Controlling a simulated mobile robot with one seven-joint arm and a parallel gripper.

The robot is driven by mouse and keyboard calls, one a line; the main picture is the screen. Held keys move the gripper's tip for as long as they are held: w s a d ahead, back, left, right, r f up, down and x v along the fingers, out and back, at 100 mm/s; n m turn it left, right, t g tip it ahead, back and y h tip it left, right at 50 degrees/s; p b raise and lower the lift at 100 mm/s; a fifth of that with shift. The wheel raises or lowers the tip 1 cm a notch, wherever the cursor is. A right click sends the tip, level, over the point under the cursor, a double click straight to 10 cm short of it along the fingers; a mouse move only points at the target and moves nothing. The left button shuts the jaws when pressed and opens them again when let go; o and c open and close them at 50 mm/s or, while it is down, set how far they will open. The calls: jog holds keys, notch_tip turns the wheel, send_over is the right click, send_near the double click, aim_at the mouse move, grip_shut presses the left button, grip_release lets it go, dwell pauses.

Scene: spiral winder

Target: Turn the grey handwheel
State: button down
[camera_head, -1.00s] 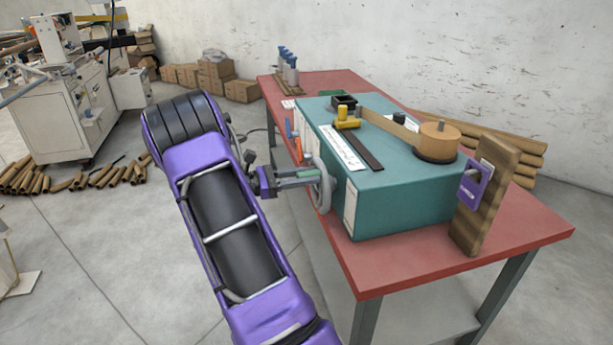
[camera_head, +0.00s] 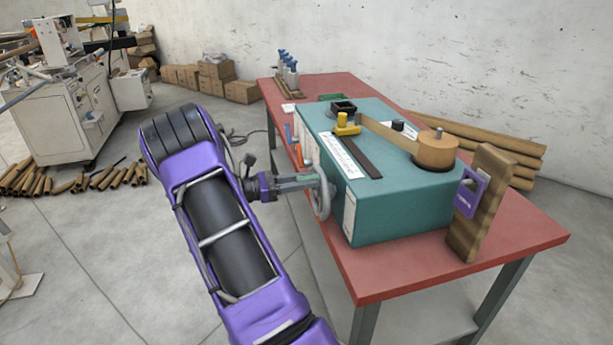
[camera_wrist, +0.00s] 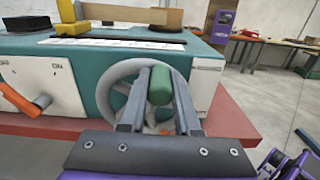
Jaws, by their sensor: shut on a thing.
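The grey handwheel (camera_head: 321,196) is on the near left side of the teal winder box (camera_head: 402,212), standing upright. In the wrist view the handwheel (camera_wrist: 104,92) shows as a spoked ring behind my fingers. A green handle (camera_wrist: 160,86) stands out from it toward me, at the upper right of the wheel. My gripper (camera_head: 312,180) reaches the wheel from the left. In the wrist view my gripper (camera_wrist: 160,98) has its two fingers on either side of the green handle, shut on it. The fingers hide part of the wheel.
The box stands on a red table (camera_head: 390,285). An orange lever (camera_wrist: 22,98) is left of the wheel. A wooden post (camera_head: 484,205) with a purple switch (camera_head: 469,193) stands at the right. Cardboard tubes (camera_head: 490,145) lie behind.

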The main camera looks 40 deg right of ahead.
jog(key=shift+w+d+r+n+p, duration=0.25)
jog(key=shift+w+r+n+p, duration=0.2)
jog(key=shift+n+p, duration=0.55)
jog(key=shift+w+d+f+n, duration=0.2)
jog(key=shift+w+f+n, duration=0.15)
jog(key=shift+n, duration=0.25)
jog(key=shift+r, duration=0.1)
jog(key=c, duration=0.6)
grip_release()
jog(key=v, duration=1.7)
jog(key=shift+w+a, duration=0.1)
jog(key=shift+a, duration=0.15)
